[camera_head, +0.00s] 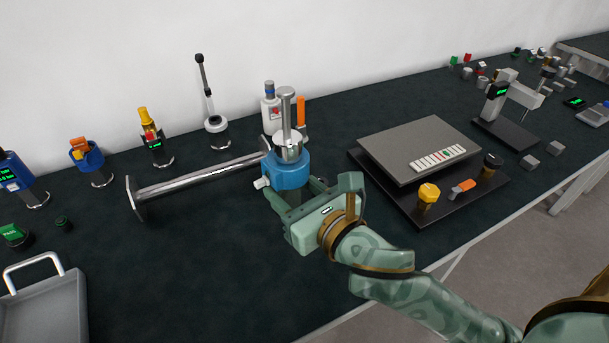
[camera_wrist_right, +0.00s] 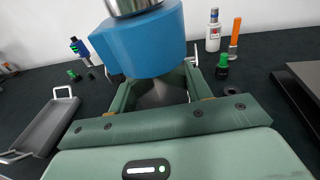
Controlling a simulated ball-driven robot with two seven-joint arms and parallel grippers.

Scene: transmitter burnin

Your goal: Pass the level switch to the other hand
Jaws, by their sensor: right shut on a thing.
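The level switch has a blue housing (camera_head: 287,172) with a metal stem and cap pointing up. My right gripper (camera_head: 293,192) is shut on it and holds it upright, over the middle of the dark table. In the right wrist view the blue housing (camera_wrist_right: 145,40) sits above and between the green fingers (camera_wrist_right: 160,90). The part low between the fingers is in shadow. My left gripper does not show in either view.
A metal bar with end flanges (camera_head: 200,182) lies left of the level switch. Several instruments stand along the wall. A grey plate platform (camera_head: 385,140) is to the right, a grey handled tray (camera_head: 40,310) at front left. The front middle table is clear.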

